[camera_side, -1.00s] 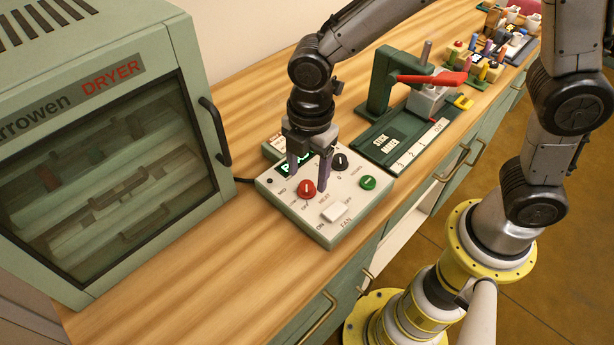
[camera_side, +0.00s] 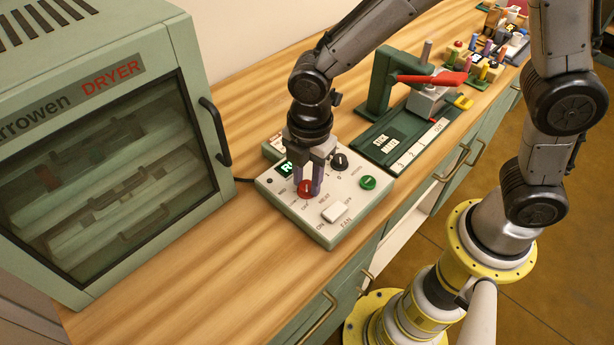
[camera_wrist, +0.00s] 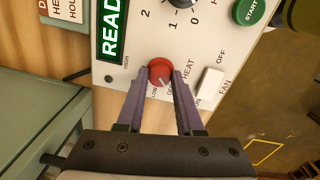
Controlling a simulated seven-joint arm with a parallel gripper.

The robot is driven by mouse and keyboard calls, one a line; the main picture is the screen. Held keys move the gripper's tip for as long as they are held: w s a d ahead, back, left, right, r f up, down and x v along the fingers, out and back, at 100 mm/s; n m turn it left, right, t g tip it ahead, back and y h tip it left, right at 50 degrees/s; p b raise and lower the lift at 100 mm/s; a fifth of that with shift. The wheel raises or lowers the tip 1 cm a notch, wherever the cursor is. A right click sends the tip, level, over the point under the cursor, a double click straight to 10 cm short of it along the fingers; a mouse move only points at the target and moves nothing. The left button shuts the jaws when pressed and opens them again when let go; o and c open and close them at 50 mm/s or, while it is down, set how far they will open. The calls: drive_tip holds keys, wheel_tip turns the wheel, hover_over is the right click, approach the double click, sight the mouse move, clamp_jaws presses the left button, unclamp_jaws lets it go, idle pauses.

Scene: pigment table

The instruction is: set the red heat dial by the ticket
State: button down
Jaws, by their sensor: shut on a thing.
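The red heat dial (camera_side: 305,187) sits on the white control box (camera_side: 340,225); it also shows in the wrist view (camera_wrist: 159,70). My gripper (camera_side: 308,188) points down and is shut on the dial, one finger on each side, as the wrist view shows (camera_wrist: 160,74). The dial's white mark points toward the low end, near the lettering between my fingers; its exact setting is hard to tell. HIGH is printed to the dial's left in the wrist view. The ticket (camera_wrist: 66,10) is partly in the wrist view, cut off at the top; only parts of its words show.
A black dial (camera_side: 339,162), a green START button (camera_side: 368,183) and a white fan switch (camera_side: 334,212) are close by on the box. A lit display (camera_wrist: 112,28) reads READ, cut off. The green dryer (camera_side: 110,180) stands left, a green press (camera_side: 385,90) behind.

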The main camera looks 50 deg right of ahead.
drive_tip(key=shift+m, duration=0.4)
drive_tip(key=m, duration=0.8)
drive_tip(key=shift+m, duration=0.3)
drive_tip(key=m, duration=0.4)
drive_tip(key=shift+a+r, duration=0.1)
drive_tip(key=shift+w+m, duration=0.1)
drive_tip(key=shift+m, duration=2)
drive_tip(key=c, duration=0.6)
unclamp_jaws()
drive_tip(key=shift+o, duration=0.2)
